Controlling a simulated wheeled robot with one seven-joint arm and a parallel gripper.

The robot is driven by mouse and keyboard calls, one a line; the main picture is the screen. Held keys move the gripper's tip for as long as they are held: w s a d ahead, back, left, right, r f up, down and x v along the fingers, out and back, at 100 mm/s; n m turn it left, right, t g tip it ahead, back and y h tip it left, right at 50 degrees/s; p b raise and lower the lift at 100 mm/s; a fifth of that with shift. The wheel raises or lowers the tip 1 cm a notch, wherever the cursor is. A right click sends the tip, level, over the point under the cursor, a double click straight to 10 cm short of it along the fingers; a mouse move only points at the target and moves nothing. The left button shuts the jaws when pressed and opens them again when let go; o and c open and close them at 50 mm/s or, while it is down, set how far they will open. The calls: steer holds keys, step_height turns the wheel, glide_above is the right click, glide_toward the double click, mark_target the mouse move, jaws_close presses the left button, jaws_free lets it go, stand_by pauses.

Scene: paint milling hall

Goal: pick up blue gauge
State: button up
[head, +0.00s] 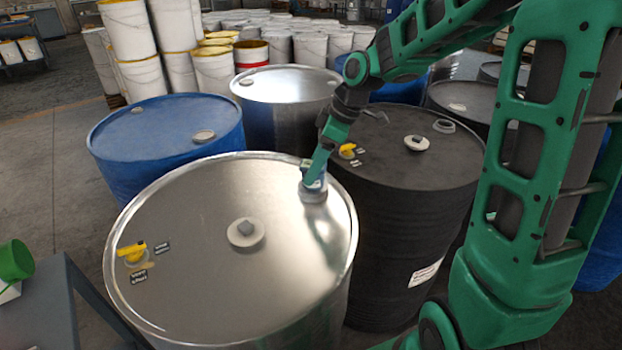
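My gripper (314,180) points down at the right rim area of the silver drum's lid (200,210). Its tip is at a round grey fitting (313,196) on that lid. A small bluish patch shows at the gripper's tip, but it is too small and covered to tell whether it is the blue gauge. No other blue gauge can be made out. Whether the fingers are open or shut cannot be seen.
The silver drum's lid also bears a yellow valve (133,252) and a central grey knob (246,233). A blue drum (165,122) stands behind left, a black drum (400,185) right. White buckets (215,72) stand behind. A grey table (40,310) is at lower left.

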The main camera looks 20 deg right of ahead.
steer(key=shift+x, duration=0.9)
steer(key=shift+r, duration=0.1)
steer(key=c, duration=1.5)
